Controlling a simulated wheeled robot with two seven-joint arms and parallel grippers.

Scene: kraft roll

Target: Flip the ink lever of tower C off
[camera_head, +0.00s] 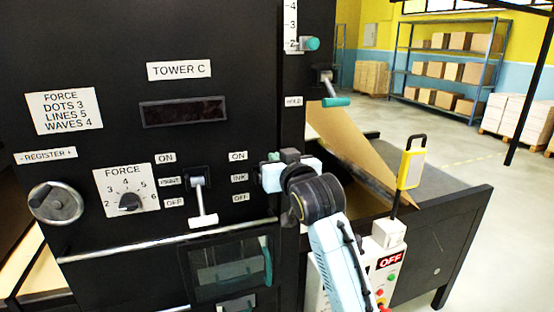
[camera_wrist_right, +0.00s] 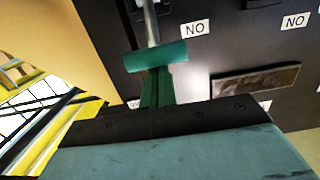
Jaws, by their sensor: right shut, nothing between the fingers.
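The tower C panel (camera_head: 180,70) fills the left of the head view. Its ink lever stands upright beside the upper ON label of the INK column; its green handle (camera_wrist_right: 155,55) and metal rod show in the upside-down right wrist view. In the head view my right gripper (camera_head: 275,174) covers most of the lever, with a green bit (camera_head: 290,155) showing above it. In the wrist view the shut green fingers (camera_wrist_right: 157,90) are right at the handle, with nothing between them; contact cannot be told. My left gripper is out of view.
The print lever (camera_head: 203,200), left of the ink column, hangs down with a white handle. A metal rail (camera_head: 165,242) runs below the levers. The HOLD lever (camera_head: 335,101) sticks out at upper right. A yellow-topped post (camera_head: 411,165) and an OFF box stand to the right.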

